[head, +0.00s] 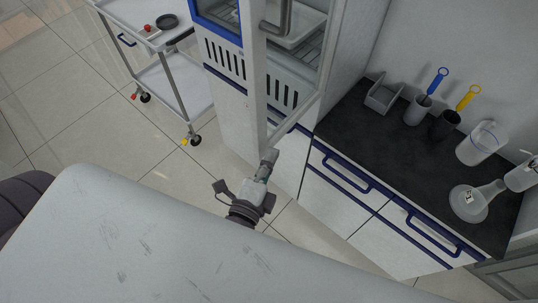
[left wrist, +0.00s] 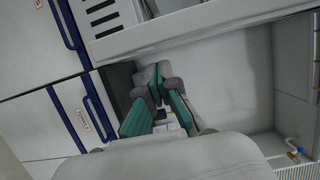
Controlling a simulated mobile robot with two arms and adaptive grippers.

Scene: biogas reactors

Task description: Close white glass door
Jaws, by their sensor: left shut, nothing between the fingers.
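The white-framed glass door (head: 254,85) of the tall cabinet stands open in the head view. Its free upright is towards me, and its bottom rail runs back to the cabinet's right side. A grey handle (head: 286,22) is on the upper part of the frame. My left gripper (head: 269,156) is shut and empty at the lower free corner of the door; I cannot tell whether it touches. In the left wrist view its teal-padded fingers (left wrist: 157,82) are below a long white rail, which looks like the door's bottom rail (left wrist: 210,30). My right gripper is not in view.
The cabinet's vented front (head: 226,62) is behind the door. At right, a dark counter (head: 372,137) with blue-handled drawers holds a grey holder, brushes in cups and glassware. A white trolley (head: 188,92) stands at left. Tiled floor (head: 70,115) is clear between.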

